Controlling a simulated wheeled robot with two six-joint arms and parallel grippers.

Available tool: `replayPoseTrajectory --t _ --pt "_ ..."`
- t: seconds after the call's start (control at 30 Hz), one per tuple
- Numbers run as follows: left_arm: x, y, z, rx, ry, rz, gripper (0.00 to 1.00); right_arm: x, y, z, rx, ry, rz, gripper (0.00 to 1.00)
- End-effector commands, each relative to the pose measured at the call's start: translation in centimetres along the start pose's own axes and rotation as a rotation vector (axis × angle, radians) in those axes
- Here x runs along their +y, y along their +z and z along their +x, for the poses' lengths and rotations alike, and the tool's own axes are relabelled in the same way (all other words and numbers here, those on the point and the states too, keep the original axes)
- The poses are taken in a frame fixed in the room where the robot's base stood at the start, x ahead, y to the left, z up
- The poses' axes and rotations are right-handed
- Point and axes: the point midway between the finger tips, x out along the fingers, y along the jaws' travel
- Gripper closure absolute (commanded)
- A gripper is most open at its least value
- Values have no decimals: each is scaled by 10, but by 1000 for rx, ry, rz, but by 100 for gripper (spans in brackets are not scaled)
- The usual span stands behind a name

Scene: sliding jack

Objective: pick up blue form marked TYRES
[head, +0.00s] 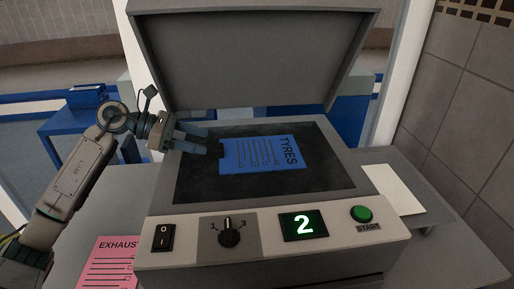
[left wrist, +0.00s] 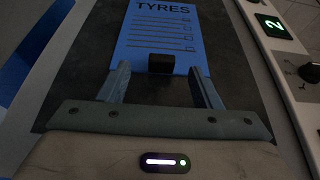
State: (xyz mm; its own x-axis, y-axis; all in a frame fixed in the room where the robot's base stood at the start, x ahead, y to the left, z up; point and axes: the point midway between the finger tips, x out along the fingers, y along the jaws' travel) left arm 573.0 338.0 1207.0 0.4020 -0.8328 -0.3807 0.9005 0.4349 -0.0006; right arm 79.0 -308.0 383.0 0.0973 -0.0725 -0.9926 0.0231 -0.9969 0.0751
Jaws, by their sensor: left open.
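The blue form (head: 258,154) marked TYRES lies flat on the dark glass of a copier (head: 308,186), under its raised lid. My left gripper (head: 207,145) is open at the form's left edge, low over the glass. In the left wrist view the open fingers (left wrist: 163,83) point at the near edge of the blue form (left wrist: 165,32), one toward each side of it. A small black block (left wrist: 161,63) shows at that edge between the fingers; I cannot tell what it is. Whether the fingers touch the form is unclear. My right gripper is out of view.
The raised grey lid (head: 250,50) stands behind the glass. The front panel has a power switch, a dial (head: 229,236), a display reading 2 (head: 303,225) and a green START button (head: 361,213). A pink EXHAUST form (head: 110,265) lies at front left. A white sheet (head: 392,188) lies on the right tray.

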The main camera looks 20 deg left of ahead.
Motion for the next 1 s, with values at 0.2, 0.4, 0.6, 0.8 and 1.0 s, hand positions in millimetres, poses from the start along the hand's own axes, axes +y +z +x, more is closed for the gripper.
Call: replayPoseTrajectory --t 0.2,0.4,0.6,0.8,1.0 --pt "0 1 14 0 -1 -1 42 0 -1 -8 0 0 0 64" --pt "-2 3 26 -1 -2 -2 42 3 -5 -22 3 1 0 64" --pt "-3 1 51 -3 -2 -3 42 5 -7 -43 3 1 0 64" --pt "-3 -2 66 0 -1 -1 42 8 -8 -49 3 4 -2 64" --pt "-3 -4 68 1 0 0 42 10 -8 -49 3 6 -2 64"
